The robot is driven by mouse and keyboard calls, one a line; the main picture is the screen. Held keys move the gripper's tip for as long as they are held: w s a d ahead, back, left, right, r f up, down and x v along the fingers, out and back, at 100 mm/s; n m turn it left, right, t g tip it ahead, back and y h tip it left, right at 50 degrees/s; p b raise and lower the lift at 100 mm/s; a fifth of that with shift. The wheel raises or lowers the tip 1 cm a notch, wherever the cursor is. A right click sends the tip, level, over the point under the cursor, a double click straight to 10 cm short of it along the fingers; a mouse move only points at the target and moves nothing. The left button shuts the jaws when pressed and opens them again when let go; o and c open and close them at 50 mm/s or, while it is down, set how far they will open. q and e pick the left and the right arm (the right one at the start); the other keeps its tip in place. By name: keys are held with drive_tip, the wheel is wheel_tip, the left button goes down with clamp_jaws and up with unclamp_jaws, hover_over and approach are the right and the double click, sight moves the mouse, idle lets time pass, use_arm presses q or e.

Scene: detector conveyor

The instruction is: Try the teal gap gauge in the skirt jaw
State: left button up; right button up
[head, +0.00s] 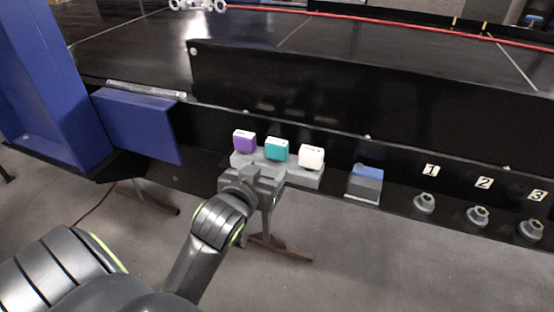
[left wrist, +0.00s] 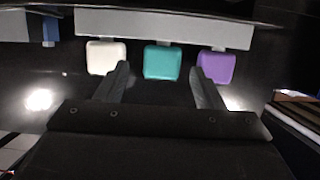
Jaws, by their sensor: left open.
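The teal gap gauge (head: 277,149) stands in a grey holder (head: 304,175), between a purple gauge (head: 244,142) and a white gauge (head: 311,156). My left gripper (head: 264,176) is just in front of the holder, below the teal gauge. In the left wrist view the open fingers (left wrist: 160,85) point toward the teal gauge (left wrist: 162,62), one on each side of its line, with nothing between them. The white gauge (left wrist: 105,57) and purple gauge (left wrist: 216,65) flank it there. I cannot make out for certain which part is the skirt jaw. My right gripper is not in view.
A grey block with a blue top (head: 366,182) sits right of the holder on the black ledge. Several numbered round knobs, such as the one under label 1 (head: 424,203), lie farther right. A blue panel (head: 138,124) stands at the left. The dark conveyor bed (head: 330,52) lies behind.

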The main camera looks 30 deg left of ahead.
sight(275, 154)
use_arm(q)
drive_tip(key=shift+b+x, duration=1.45)
drive_tip(key=shift+b, duration=0.15)
drive_tip(key=shift+w+a+f, duration=0.15)
drive_tip(key=shift+w+a, duration=0.05)
drive_tip(key=shift+w, duration=0.35)
drive_tip(key=shift+w+a, duration=0.15)
drive_tip(key=shift+w, duration=0.3)
drive_tip(key=shift+r+p+x, duration=0.2)
drive_tip(key=shift+p+x, duration=0.1)
drive_tip(key=shift+x, duration=0.8)
drive_tip(key=shift+r+p+x, duration=0.2)
drive_tip(key=shift+p+x, duration=0.05)
drive_tip(key=shift+x, duration=0.8)
drive_tip(key=shift+a, duration=0.15)
drive_tip(key=shift+c, duration=0.3)
drive_tip(key=c, duration=0.7)
